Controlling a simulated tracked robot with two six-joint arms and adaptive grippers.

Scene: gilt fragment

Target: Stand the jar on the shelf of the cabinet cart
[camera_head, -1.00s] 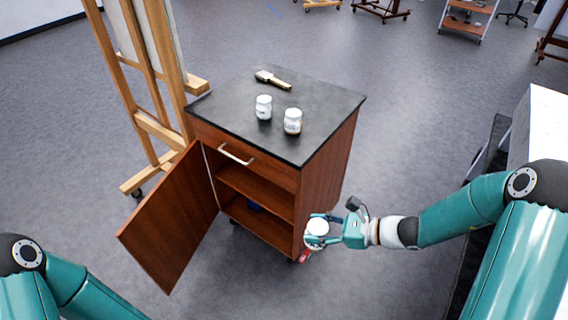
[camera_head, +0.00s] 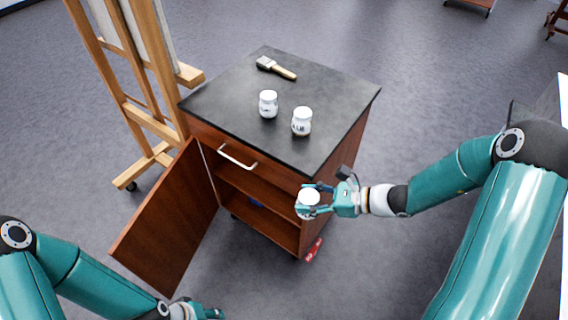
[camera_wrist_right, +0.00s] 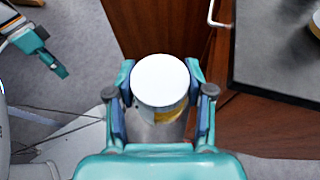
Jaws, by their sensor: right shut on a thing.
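My right gripper (camera_head: 312,204) is shut on a white-lidded jar (camera_head: 308,196), which it holds in front of the cart's right front edge. In the right wrist view the jar (camera_wrist_right: 160,82) sits between the two fingers, lid toward the camera. The cabinet cart (camera_head: 335,165) is brown wood with a dark top. Its door (camera_head: 165,225) stands open to the left. The shelf (camera_head: 255,190) shows inside the opening, below the drawer; its right part is hidden behind the jar and gripper. My left gripper (camera_head: 205,312) shows only partly at the bottom edge.
Two white jars, one (camera_head: 268,104) left and one (camera_head: 302,121) right, and a brush (camera_head: 276,68) are on the cart top. A wooden easel (camera_head: 150,120) stands behind left. A red object (camera_head: 313,250) is low beside the cart. Floor in front is clear.

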